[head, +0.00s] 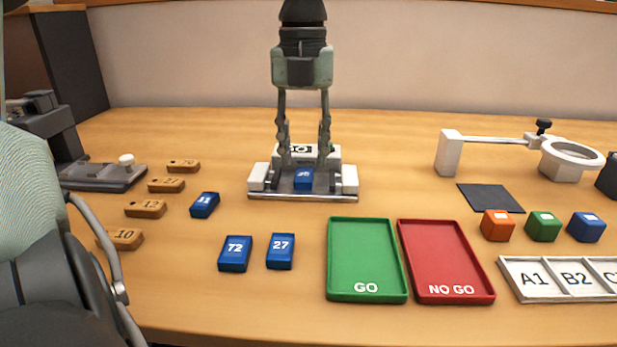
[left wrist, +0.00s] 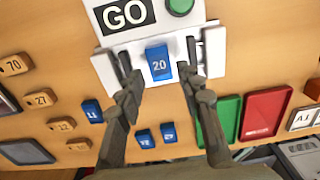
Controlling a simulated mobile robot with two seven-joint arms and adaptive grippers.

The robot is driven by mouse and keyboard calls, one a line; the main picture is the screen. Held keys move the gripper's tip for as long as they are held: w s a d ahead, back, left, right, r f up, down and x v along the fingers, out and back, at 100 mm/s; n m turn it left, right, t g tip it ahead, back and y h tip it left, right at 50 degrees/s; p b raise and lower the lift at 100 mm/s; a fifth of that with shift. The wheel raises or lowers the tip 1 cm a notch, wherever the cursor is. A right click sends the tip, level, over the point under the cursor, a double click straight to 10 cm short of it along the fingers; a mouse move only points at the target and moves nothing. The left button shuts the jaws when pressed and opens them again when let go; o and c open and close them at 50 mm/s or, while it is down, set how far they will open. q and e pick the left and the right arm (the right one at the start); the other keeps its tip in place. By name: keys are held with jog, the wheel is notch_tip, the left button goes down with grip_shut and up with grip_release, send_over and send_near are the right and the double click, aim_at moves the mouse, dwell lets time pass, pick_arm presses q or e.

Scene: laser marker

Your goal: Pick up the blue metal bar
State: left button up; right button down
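A blue metal bar marked 20 (head: 304,180) lies on the white fixture of the GO machine (head: 345,183). It also shows in the left wrist view (left wrist: 159,63), with its number facing up. My left gripper (head: 305,158) points down over the fixture. Its fingers are spread, one on each side of the bar, with gaps showing in the left wrist view (left wrist: 158,54). I cannot tell how far the tips are above the bar. Other blue bars, marked 11 (head: 204,205), 72 (head: 235,253) and 27 (head: 280,251), lie on the table. My right gripper is not in view.
A green GO tray (head: 366,250) and a red NO GO tray (head: 445,250) lie at front centre. Several wooden tags (head: 146,209) lie left. Coloured cubes (head: 543,227), a white labelled rack (head: 540,292) and a ring magnifier (head: 570,155) stand right.

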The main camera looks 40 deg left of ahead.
aim_at(304, 174)
pick_arm(q)
notch_tip(304, 174, down, 3)
jog(key=shift+a+r, duration=0.1)
jog(key=shift+r, duration=0.1)
jog(key=shift+f, duration=0.3)
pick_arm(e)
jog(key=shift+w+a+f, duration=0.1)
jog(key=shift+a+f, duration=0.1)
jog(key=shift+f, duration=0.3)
pick_arm(q)
jog(key=shift+c, duration=0.3)
grip_shut()
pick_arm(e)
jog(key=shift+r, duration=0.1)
pick_arm(q)
jog(key=shift+r, duration=0.1)
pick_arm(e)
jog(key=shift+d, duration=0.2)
